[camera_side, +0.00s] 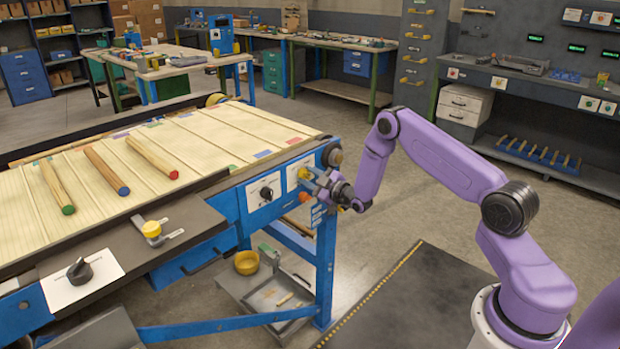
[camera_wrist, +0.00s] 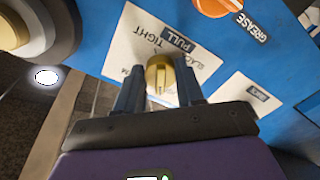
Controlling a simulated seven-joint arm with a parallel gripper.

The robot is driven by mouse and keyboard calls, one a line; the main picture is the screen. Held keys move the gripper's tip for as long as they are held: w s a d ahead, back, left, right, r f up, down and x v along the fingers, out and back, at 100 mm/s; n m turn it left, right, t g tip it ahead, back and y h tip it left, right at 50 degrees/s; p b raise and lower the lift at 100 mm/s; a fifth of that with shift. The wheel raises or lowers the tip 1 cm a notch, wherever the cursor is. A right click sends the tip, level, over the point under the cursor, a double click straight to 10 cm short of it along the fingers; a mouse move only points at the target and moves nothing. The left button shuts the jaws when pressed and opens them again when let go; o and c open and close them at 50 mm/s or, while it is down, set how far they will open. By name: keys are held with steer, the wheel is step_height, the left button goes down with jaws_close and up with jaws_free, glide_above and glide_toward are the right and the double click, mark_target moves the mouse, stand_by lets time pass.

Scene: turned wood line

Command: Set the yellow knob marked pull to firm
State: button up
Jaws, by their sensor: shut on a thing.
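The yellow knob (camera_wrist: 160,72) sits on a white card (camera_wrist: 135,45) with a blue label reading PULL. The words TIGHT and part of SLACK show on the card; other lettering is partly hidden. A pale line shows on the knob's face, but which word it points at cannot be told. My gripper (camera_wrist: 160,92) is shut on the knob, one finger on each side. In the side view the yellow knob (camera_side: 304,173) is on the blue end panel of the line, with my gripper (camera_side: 318,184) reaching it from the right.
An orange knob marked GREASE (camera_wrist: 217,5) is close by. A black knob (camera_side: 266,193) is on a card to the left in the side view. Turned wood rods (camera_side: 107,170) with coloured ends lie on the slatted belt (camera_side: 210,130).

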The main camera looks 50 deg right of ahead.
steer(key=m, duration=0.7)
steer(key=shift+a, duration=0.1)
steer(key=m, duration=0.7)
steer(key=shift+a, duration=0.1)
stand_by(0.3)
steer(key=o, duration=1)
steer(key=shift+o, duration=0.2)
steer(key=s, duration=1.7)
steer(key=shift+s, duration=0.25)
